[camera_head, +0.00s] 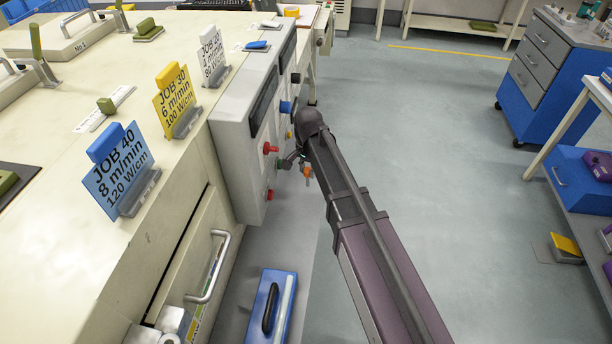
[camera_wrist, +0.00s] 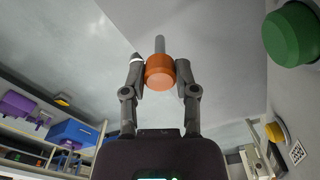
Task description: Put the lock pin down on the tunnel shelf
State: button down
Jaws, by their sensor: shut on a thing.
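The lock pin has an orange round head (camera_wrist: 160,72) and a grey shaft, seen in the wrist view. My gripper (camera_wrist: 161,66) is shut on the orange head, one finger on each side, with the shaft pointing away. In the head view, the pin (camera_head: 307,172) shows as a small orange spot beside the machine's front panel. My gripper (camera_head: 296,162) there is partly hidden by my arm. I cannot tell for sure which surface is the tunnel shelf.
The control panel (camera_head: 236,140) with red and blue knobs is close left of my gripper. A green button (camera_wrist: 292,34) is near in the wrist view. Below is a drawer handle (camera_head: 212,267) and a blue case (camera_head: 270,310). Open floor (camera_head: 430,140) lies right.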

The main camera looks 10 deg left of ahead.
jog(key=shift+w+a, duration=0.25)
jog(key=shift+w+a+f+b, duration=0.15)
jog(key=shift+a+f+b, duration=0.05)
jog(key=shift+f+b, duration=1.65)
jog(key=shift+f, duration=0.15)
jog(key=shift+c, duration=1.9)
grip_release()
notch_tip(320, 180, up, 8)
jog(key=p, duration=0.7)
jog(key=shift+p, duration=0.3)
